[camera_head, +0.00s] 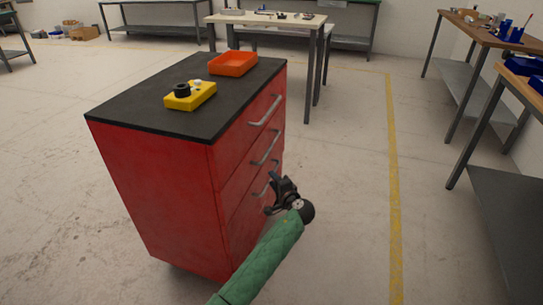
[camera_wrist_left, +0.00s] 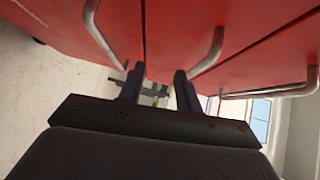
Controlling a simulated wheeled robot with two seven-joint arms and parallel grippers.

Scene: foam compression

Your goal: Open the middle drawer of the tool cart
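The red tool cart (camera_head: 165,185) has a black top and a front with several drawers facing right in the head view. Its upper handle (camera_head: 266,110) and middle handle (camera_head: 266,150) are bare silver bars; a lower handle (camera_head: 262,188) is partly behind my left gripper (camera_head: 280,187). The visible drawer fronts look flush. In the left wrist view my left gripper (camera_wrist_left: 159,88) is open, its two dark fingers apart with nothing seen between them. One handle (camera_wrist_left: 104,38) ends near the left finger, another (camera_wrist_left: 211,52) near the right finger; contact cannot be told. My right gripper is out of view.
On the cart top are an orange tray (camera_head: 233,66) and a yellow block (camera_head: 190,97) with a black knob. The floor (camera_head: 345,170) right of the cart is clear, with a yellow line (camera_head: 393,190). Workbenches (camera_head: 490,35) stand along the right and back.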

